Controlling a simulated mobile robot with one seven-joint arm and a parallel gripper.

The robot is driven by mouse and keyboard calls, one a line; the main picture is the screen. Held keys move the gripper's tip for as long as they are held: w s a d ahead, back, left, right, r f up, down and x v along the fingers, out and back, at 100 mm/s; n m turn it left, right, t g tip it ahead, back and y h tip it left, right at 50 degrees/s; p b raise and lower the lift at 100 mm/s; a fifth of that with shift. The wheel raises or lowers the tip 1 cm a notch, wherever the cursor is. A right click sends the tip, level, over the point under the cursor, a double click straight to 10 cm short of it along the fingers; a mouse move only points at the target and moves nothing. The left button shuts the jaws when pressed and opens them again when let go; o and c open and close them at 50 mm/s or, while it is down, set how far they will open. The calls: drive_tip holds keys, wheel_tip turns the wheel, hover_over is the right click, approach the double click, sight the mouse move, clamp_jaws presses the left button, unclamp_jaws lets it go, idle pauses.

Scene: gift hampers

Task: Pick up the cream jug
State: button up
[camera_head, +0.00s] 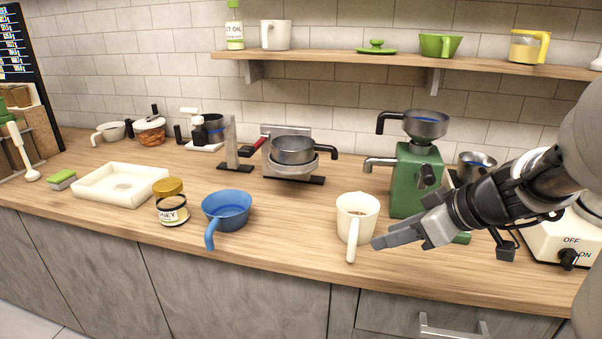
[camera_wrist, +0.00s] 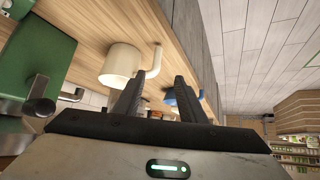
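The cream jug (camera_head: 357,212) stands upright near the front edge of the wooden counter, its handle pointing toward the front. It also shows in the wrist view (camera_wrist: 121,63), left of my fingers and tilted with the picture. My gripper (camera_head: 377,242) is just right of the jug in the head view, its fingers pointing left near the handle. In the wrist view my gripper (camera_wrist: 161,80) has its two fingers apart, with nothing held between them. One fingertip overlaps the lower part of the handle in that view; contact cannot be told.
A green grinder (camera_head: 415,180) stands close behind my gripper. A blue pan (camera_head: 227,209) and a honey jar (camera_head: 172,202) stand to the left. A white appliance (camera_head: 560,238) is at the right. The counter between blue pan and jug is clear.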

sight(355, 246)
drive_tip(key=b+x, duration=0.1)
drive_tip(key=x, duration=1)
drive_tip(key=shift+w+f, duration=0.2)
drive_tip(key=shift+w, duration=0.15)
drive_tip(key=shift+w+r+x, duration=0.15)
drive_tip(key=shift+w+x, duration=0.05)
drive_tip(key=shift+x, duration=1.2)
drive_tip(key=shift+w+r+x, duration=0.1)
drive_tip(key=shift+w+x, duration=0.05)
drive_tip(key=shift+x, duration=1.3)
clamp_jaws()
